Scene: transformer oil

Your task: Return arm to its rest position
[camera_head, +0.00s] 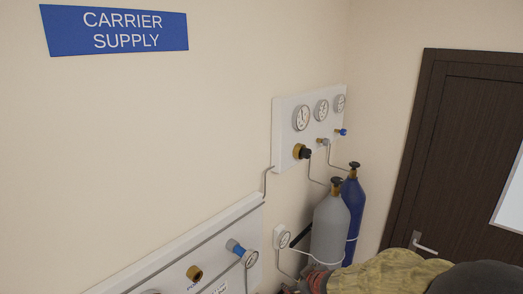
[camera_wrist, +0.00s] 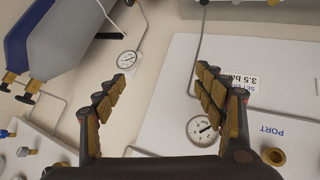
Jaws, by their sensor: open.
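The white panel (camera_wrist: 180,75) with a gauge (camera_wrist: 203,130) and a brass port (camera_wrist: 273,156) lies beyond the right finger. Another gauge (camera_wrist: 128,59) shows past the left finger. In the head view, a tan padded part and a dark rounded part of my arm show at the bottom right.
A grey cylinder (camera_head: 329,228) and a blue cylinder (camera_head: 353,205) stand by the wall below a gauge panel (camera_head: 287,119). A lower panel (camera_head: 205,243) carries a blue-knobbed fitting (camera_head: 236,248). A dark door (camera_head: 465,150) is at the right. The upper wall is clear around the blue sign (camera_head: 115,30).

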